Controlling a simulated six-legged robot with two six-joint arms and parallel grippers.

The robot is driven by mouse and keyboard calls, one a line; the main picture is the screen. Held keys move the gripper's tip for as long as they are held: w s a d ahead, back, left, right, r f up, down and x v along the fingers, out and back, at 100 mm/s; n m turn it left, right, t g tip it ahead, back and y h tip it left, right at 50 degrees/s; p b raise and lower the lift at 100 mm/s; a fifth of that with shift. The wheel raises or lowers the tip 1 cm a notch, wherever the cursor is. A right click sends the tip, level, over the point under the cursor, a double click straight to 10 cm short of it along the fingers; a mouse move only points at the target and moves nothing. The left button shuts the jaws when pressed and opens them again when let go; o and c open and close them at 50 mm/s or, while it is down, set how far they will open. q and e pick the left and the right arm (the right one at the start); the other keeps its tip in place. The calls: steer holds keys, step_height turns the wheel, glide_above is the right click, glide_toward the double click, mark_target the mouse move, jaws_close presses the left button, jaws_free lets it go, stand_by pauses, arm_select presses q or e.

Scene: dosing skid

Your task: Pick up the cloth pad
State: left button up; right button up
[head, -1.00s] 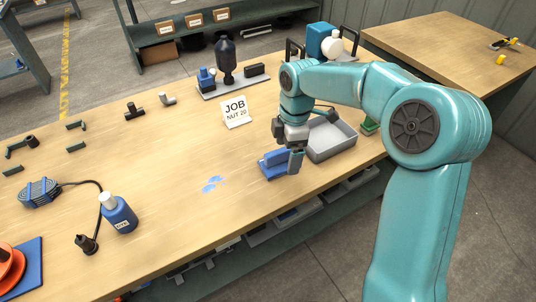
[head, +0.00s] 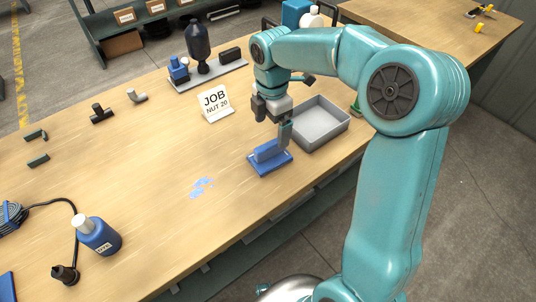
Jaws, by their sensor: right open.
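The cloth pad appears to be the blue piece (head: 269,161) near the front edge of the table, a flat blue base with a raised blue block along it. My right gripper (head: 272,124) is open and points down just behind the pad. Its nearer finger overlaps the pad's right back end in the picture; I cannot tell whether it touches. Nothing shows between the fingers. My left gripper is out of view.
A grey tray (head: 322,124) stands close to the right of the pad. A JOB sign (head: 215,103) stands behind, left. A light blue spill (head: 201,187) lies left of the pad. A blue bottle (head: 97,236) stands front left. The middle of the table is mostly clear.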

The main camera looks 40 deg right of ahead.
mark_target(272, 143)
steer(key=f, duration=0.4)
steer(key=f+b, duration=0.1)
steer(key=f, duration=0.4)
steer(key=shift+s+a, duration=0.15)
steer(key=shift+s, duration=0.05)
steer(key=shift+r, duration=0.1)
steer(key=c, duration=0.9)
